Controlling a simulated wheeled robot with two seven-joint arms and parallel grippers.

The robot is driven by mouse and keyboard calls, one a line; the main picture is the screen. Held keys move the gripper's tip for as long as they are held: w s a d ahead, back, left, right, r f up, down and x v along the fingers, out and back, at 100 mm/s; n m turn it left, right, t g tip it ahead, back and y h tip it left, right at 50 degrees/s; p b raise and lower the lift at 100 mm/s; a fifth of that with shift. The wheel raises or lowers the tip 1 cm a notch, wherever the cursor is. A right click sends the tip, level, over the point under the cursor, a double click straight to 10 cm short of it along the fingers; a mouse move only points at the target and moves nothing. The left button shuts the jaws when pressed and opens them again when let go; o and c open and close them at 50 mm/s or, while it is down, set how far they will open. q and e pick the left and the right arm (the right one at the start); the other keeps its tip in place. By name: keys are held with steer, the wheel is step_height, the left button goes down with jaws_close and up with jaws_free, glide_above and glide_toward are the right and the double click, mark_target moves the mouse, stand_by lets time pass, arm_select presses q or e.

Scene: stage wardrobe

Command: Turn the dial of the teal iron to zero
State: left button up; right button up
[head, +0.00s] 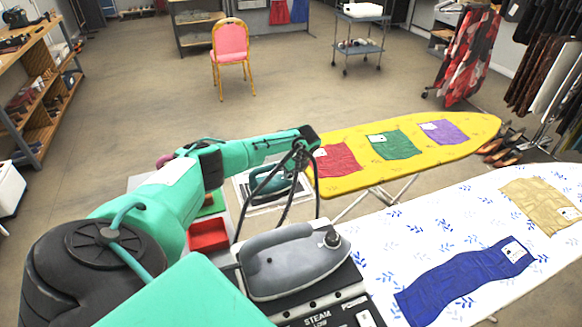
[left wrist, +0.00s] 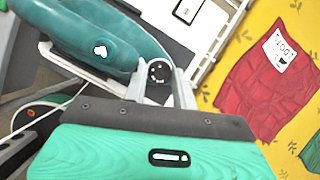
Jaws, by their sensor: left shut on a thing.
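The teal iron (head: 268,182) rests on a white-framed stand beyond the grey iron, partly hidden by my arm's cables. In the left wrist view the teal iron (left wrist: 85,35) fills the upper left, with its round black dial (left wrist: 159,70) near its end. My left gripper (left wrist: 159,78) has its two grey fingers on either side of the dial and is shut on it. Small white marks show on the dial, but its setting is too small to read. In the head view my left arm reaches over the iron from the left and its fingertips are hidden. My right gripper is not in view.
A grey iron (head: 295,262) stands on a black steam station in front. A red tray (head: 208,235) is beside it. A yellow ironing board (head: 350,182) with red, green and purple cloths lies right of the teal iron. A white patterned board (head: 390,262) is nearer.

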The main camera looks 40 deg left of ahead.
arm_select(q)
steer(key=n+g, duration=0.1)
steer(key=n, duration=0.1)
steer(key=shift+w+f+n, duration=0.1)
steer(key=shift+w+n, duration=0.05)
steer(key=shift+n, duration=0.15)
steer(key=n+g+b, duration=0.1)
steer(key=n, duration=0.1)
steer(key=shift+w+f+n, duration=0.1)
steer(key=shift+n, duration=0.3)
steer(key=n+g+h+b, duration=0.1)
steer(key=n+b, duration=0.2)
steer(key=shift+w, duration=0.1)
steer(key=n+b, duration=0.2)
steer(key=shift+a+n+g+h, duration=0.15)
steer(key=shift+n+g+h, duration=0.15)
steer(key=shift+g+h, duration=0.1)
steer(key=shift+w, duration=0.1)
steer(key=shift+r+n+b, duration=0.2)
steer(key=shift+n+b, duration=0.1)
steer(key=o, duration=1)
